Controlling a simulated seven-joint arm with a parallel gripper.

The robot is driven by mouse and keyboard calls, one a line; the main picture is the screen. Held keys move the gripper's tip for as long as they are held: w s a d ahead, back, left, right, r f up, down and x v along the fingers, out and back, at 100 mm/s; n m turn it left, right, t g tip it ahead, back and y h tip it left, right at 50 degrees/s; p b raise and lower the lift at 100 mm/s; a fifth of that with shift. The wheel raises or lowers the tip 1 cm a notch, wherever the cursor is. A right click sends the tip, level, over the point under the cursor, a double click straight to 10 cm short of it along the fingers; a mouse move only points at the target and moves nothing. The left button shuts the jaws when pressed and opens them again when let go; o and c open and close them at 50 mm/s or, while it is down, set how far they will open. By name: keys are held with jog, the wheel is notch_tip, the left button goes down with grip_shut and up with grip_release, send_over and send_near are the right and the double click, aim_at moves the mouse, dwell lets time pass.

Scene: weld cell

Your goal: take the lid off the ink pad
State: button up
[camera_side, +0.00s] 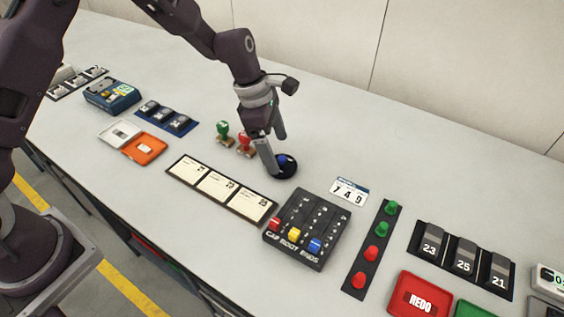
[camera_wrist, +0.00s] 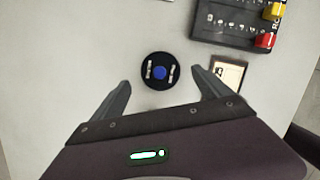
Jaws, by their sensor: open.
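A round black disc with a blue knob, seemingly the lidded ink pad (camera_side: 286,172), lies on the table below my gripper (camera_side: 280,156). In the wrist view the black disc (camera_wrist: 160,84) shows its blue knob in the middle and a pale bar on either side. My gripper (camera_wrist: 162,80) is open and empty, pointing down. Its fingers stand to the left and right of the disc in the wrist view. In the side view one finger partly covers the disc. I cannot tell whether a fingertip touches it.
A green stamp (camera_side: 223,132) and a red stamp (camera_side: 245,146) stand close to the left. A card strip (camera_side: 217,188) and a black slider box (camera_side: 309,229) lie in front. A number plate (camera_side: 349,192) is to the right. The table behind is clear.

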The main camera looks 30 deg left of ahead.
aim_at(282, 161)
jog(key=x, duration=0.3)
jog(key=shift+r, duration=0.1)
jog(key=shift+c, duration=0.5)
jog(key=c, duration=1.3)
jog(key=shift+c, duration=0.2)
